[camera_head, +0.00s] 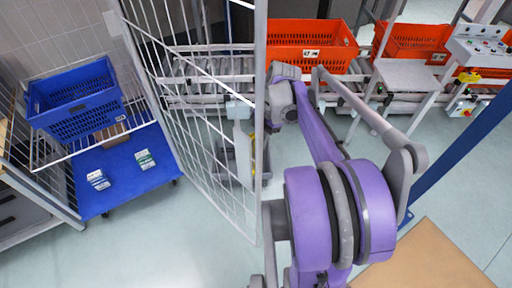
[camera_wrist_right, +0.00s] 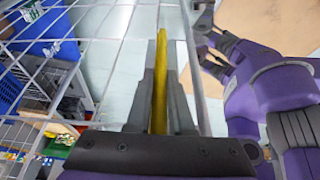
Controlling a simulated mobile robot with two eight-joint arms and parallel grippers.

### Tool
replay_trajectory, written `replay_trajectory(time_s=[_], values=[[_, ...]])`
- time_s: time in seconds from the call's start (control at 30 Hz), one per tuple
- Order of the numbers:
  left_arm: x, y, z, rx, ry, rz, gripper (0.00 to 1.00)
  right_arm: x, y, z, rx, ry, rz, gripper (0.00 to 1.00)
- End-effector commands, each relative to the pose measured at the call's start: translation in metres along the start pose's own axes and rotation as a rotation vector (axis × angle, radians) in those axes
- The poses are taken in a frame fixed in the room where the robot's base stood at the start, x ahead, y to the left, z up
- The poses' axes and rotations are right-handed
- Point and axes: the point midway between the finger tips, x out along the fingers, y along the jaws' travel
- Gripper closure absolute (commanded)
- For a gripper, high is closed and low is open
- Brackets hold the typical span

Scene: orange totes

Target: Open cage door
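The cage door (camera_head: 200,110) is a white wire-mesh panel. It stands swung out from the cage, across the middle of the head view, with its free edge towards me. My right gripper (camera_wrist_right: 160,85) has its grey fingers on both sides of a yellow bar (camera_wrist_right: 160,60), apparently part of the door, and appears shut on it. In the head view the right gripper is mostly hidden by the door edge and my purple arm. My left gripper (camera_wrist_right: 212,50) shows at the upper right of the wrist view, with its dark fingers apart and empty.
The cage holds a blue crate (camera_head: 75,90) on a wire shelf, above a blue base (camera_head: 118,168) with two small packs. Orange totes (camera_head: 305,38) stand on a roller conveyor (camera_head: 210,68) behind. Clear floor (camera_head: 185,235) lies in front of the cage.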

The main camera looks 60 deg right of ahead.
Motion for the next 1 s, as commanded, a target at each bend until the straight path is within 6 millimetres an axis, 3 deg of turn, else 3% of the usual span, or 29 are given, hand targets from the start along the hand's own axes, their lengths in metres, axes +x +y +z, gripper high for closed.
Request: replay_trajectory(time_s=[0.03,0.17,0.53,1.0], values=[[0.000,0.000,0.000,0.000,0.000,0.000,0.50,0.000,0.000,0.000,0.000,-0.001,0.000,0.73],[0.000,0.000,0.000,0.000,0.000,0.000,0.50,0.000,0.000,0.000,0.000,-0.001,0.000,0.50],[0.000,0.000,0.000,0.000,0.000,0.000,0.50,-0.006,0.000,0.000,0.001,0.000,0.001,0.50],[-0.005,0.000,-0.005,0.000,0.004,0.000,0.50,-0.090,0.001,0.000,0.001,-0.001,0.001,0.50]])
